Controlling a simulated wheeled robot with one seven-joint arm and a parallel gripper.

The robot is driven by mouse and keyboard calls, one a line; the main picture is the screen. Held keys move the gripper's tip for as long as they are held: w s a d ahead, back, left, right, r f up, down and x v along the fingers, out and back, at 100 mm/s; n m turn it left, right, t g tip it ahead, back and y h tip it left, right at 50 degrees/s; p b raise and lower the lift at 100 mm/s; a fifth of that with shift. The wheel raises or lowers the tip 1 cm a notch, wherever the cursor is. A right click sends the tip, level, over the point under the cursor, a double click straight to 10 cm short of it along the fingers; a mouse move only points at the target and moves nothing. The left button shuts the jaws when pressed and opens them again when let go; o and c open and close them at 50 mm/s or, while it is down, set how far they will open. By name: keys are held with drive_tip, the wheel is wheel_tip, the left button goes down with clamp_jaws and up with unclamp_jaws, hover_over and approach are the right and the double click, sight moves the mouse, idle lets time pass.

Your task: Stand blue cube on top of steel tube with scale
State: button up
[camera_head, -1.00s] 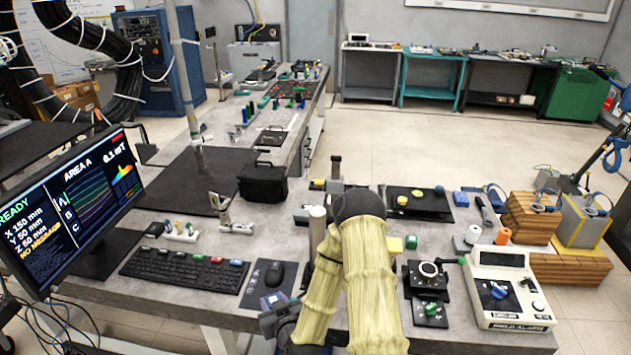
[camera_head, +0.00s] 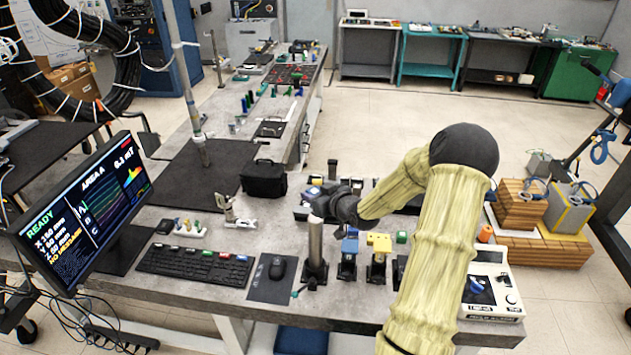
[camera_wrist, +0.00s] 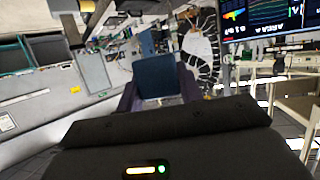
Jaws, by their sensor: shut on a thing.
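In the wrist view, a dark blue block (camera_wrist: 157,80), which looks like the blue cube, sits between my two fingers. In the head view, my gripper (camera_head: 312,200) points left and is just above and behind the top of a steel tube. The cube cannot be made out clearly there. The steel tube (camera_head: 316,242) stands upright on a dark base near the front of the table, partly overlapped at its top by the gripper region. Its scale marks are too small to read.
Small blue (camera_head: 350,246) and yellow (camera_head: 379,243) blocks on dark stands are right of the tube. A mouse (camera_head: 277,268), keyboard (camera_head: 195,265) and monitor (camera_head: 85,210) lie left. A black case (camera_head: 264,180) stands behind. A white meter (camera_head: 493,290) is at right.

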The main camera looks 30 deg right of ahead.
drive_tip(key=shift+d, duration=0.1)
idle(0.3)
drive_tip(key=shift+f+b, duration=2.15)
drive_tip(key=shift+f, duration=0.75)
drive_tip(key=shift+f+b, duration=0.45)
drive_tip(key=shift+b, duration=0.1)
drive_tip(key=o, duration=1.1)
drive_tip(key=shift+c, duration=0.2)
drive_tip(key=shift+s, duration=0.1)
